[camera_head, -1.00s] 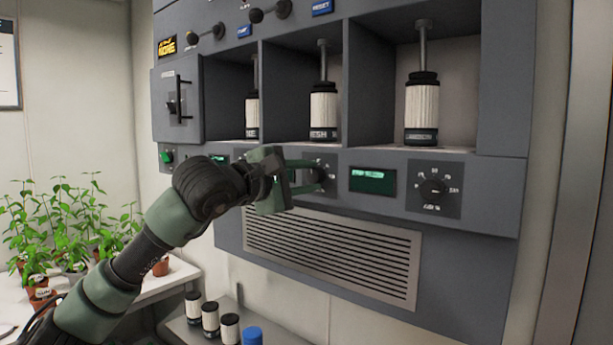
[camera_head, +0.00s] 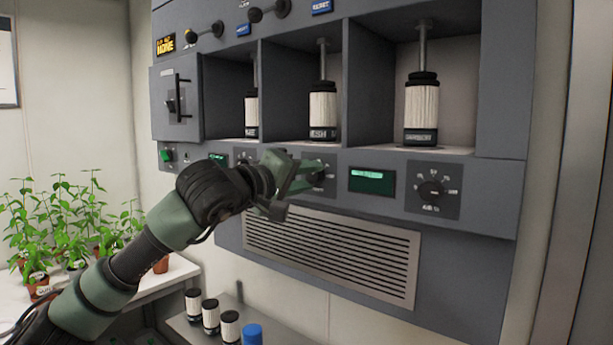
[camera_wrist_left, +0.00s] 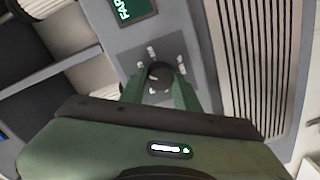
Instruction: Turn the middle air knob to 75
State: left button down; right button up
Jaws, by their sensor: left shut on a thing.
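The middle air knob (camera_head: 319,178) is a small dark knob on a dark square plate, under the middle bay. My left gripper (camera_head: 314,172) reaches it from the left, and its green fingers partly hide the knob and its scale. In the left wrist view the dark round knob (camera_wrist_left: 160,75) sits between the two fingertips of my left gripper (camera_wrist_left: 160,82). The gripper is shut on the knob. The numbers around the knob are too small and blurred to read. My right gripper is not in view.
A green-lit display (camera_head: 372,181) and another knob (camera_head: 431,189) are to the right on the same panel. A vent grille (camera_head: 340,255) lies below. Cylinders stand in the bays above. Several small cylinders and potted plants (camera_head: 70,225) are at lower left.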

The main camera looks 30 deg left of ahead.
pick_arm(q)
jog(key=shift+f+m, duration=0.15)
jog(key=shift+m, duration=0.25)
jog(key=c, duration=1)
grip_release()
jog(key=shift+c, duration=0.2)
jog(key=s+b, duration=0.3)
jog(key=s, duration=0.4)
jog(key=shift+s+a+r, duration=0.15)
jog(key=shift+s+r, duration=0.05)
jog(key=shift+s, duration=0.2)
